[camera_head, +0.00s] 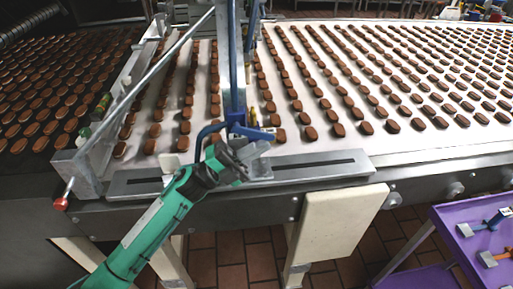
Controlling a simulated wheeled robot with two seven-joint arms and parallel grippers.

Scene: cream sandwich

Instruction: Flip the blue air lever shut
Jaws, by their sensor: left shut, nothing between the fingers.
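The blue air lever (254,133) shows at the near edge of the conveyor, at the foot of an upright blue pipe (234,75). It sticks out to the right of the pipe, roughly level. My left gripper (262,149) is shut and empty, just below and in front of the lever. I cannot tell whether its fingertips touch the lever. The green left arm comes in from the bottom left and hides part of the metal ledge. My right gripper is not in view.
Rows of brown biscuits (366,127) cover the pale belt behind the lever. A slanted metal rod with a red knob (61,204) stands at the left. A metal ledge (330,163) runs along the front. A purple cart (449,238) with tools stands at the lower right.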

